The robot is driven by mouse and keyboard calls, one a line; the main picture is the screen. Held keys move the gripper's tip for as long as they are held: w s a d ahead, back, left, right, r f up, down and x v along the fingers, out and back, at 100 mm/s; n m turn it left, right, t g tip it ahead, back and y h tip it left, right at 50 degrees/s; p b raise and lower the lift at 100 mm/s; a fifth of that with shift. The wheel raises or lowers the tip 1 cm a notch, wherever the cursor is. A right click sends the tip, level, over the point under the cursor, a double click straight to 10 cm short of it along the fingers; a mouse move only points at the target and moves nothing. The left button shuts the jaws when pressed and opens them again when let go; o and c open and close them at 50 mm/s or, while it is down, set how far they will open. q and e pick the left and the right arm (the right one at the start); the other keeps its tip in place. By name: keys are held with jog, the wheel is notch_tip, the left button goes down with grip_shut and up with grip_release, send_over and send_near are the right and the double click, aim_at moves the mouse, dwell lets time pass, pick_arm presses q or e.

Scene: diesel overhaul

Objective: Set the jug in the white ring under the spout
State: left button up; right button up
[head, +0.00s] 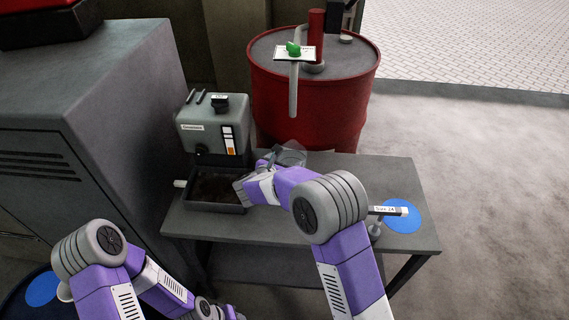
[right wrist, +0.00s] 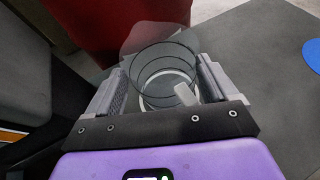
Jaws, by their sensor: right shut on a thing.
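The clear jug (head: 292,154) is at the back edge of the grey bench, in front of the red drum. My right gripper (head: 274,160) is shut on it. In the right wrist view the see-through jug (right wrist: 150,58) sits between the two fingers of my gripper (right wrist: 163,88), with dark bands around its wall. A white ring (right wrist: 143,92) shows through the jug near its bottom; I cannot tell whether the jug rests in it. The spout (head: 294,92) hangs down from the drum's green-handled tap, above and behind the jug. My left gripper is out of the picture.
A grey machine (head: 212,128) with a dark tray (head: 212,207) stands left of my right gripper. The red drum (head: 268,95) is behind the bench (head: 345,165). A blue disc (head: 408,222) and a small labelled post (head: 375,229) are at the right. A large grey cabinet (head: 100,120) fills the left.

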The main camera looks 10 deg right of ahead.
jog(key=o, duration=1.9)
jog(key=shift+f, duration=0.1)
jog(key=shift+c, duration=0.2)
jog(key=p+v, duration=0.2)
jog(key=v, duration=1)
